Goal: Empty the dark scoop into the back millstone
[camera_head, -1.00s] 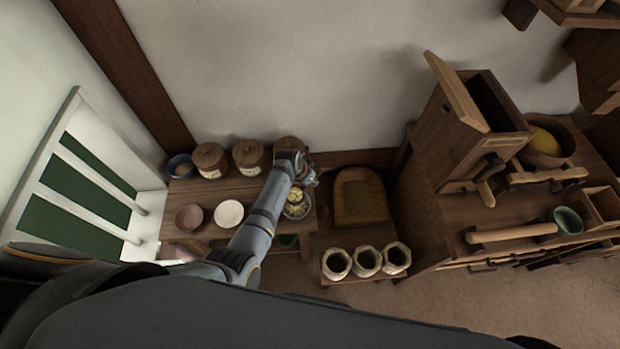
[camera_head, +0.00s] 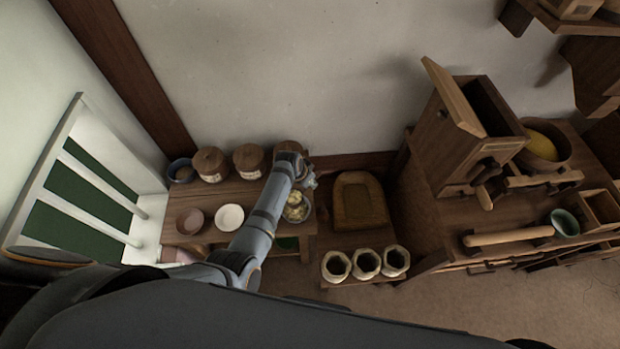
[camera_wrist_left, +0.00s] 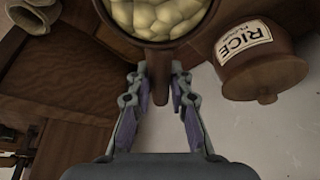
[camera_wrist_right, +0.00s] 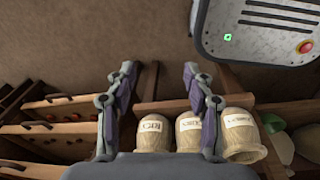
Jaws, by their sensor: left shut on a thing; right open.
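My left gripper (camera_wrist_left: 159,74) is shut on the handle (camera_wrist_left: 159,60) of the dark scoop, whose round dark brown bowl (camera_wrist_left: 110,22) holds pale yellow pieces in the left wrist view. In the head view my left gripper (camera_head: 308,178) is over the right end of the table, with yellowish contents and a grey rim (camera_head: 306,212) just below it. I cannot tell there which part is scoop and which is a vessel or stone beneath. No millstone can be made out clearly. My right gripper (camera_wrist_right: 158,78) is open and empty; it is outside the head view.
Lidded jars (camera_head: 211,165), a blue bowl (camera_head: 181,171), a brown bowl (camera_head: 189,221) and a white plate (camera_head: 230,217) share the table. A jar labelled rice (camera_wrist_left: 262,72) is close to the scoop. Open sacks (camera_head: 366,263) and a wooden mill cabinet (camera_head: 470,130) stand to the right.

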